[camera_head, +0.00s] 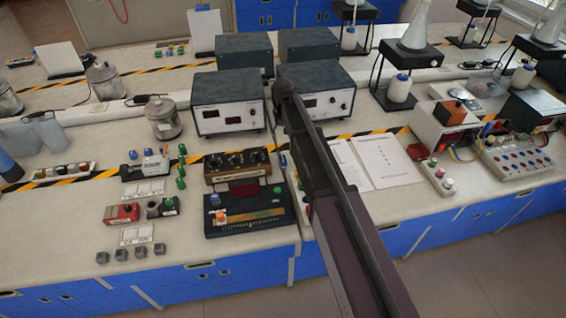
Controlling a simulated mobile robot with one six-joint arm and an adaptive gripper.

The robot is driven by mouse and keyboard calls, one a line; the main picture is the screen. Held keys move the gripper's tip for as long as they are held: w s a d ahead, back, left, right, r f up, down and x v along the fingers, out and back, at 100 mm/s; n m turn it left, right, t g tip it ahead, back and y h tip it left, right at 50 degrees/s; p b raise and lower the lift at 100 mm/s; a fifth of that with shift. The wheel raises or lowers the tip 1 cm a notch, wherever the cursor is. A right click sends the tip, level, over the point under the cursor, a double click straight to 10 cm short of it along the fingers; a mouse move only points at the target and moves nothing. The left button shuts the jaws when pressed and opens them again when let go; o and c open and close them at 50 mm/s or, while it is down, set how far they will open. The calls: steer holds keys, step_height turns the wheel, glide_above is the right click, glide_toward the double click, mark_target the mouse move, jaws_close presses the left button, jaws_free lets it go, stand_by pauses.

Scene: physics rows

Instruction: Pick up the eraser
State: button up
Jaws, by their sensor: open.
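I cannot pick out an eraser with certainty among the small objects on the lab bench (75,215). Small pieces lie at the left front, among them a red box (122,214) and several grey cubes (140,251), too small to identify surely. My dark arm crosses the middle of the view from the bottom edge up to a joint in front of the white-fronted meters. My gripper is not visible, and the arm hides part of the bench behind it.
A black panel device (250,222) and a brown dial box (237,168) stand left of my arm. Meters (227,102) stand behind. Open papers (385,162), a wired panel (518,153) and flask stands (405,68) are to the right. The bench's front edge has blue cabinets (190,278) below.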

steer(key=b, duration=0.8)
glide_above(283, 159)
steer(key=shift+s+f, duration=0.15)
steer(key=shift+f, duration=1.95)
steer(key=shift+s+f, duration=0.15)
steer(key=shift+f, duration=2.05)
steer(key=shift+b, duration=0.35)
steer(key=f+b, duration=0.3)
steer(key=shift+w+f, duration=0.2)
steer(key=shift+w, duration=0.1)
steer(key=shift+f+b, duration=0.9)
steer(key=shift+b, duration=0.1)
jaws_close()
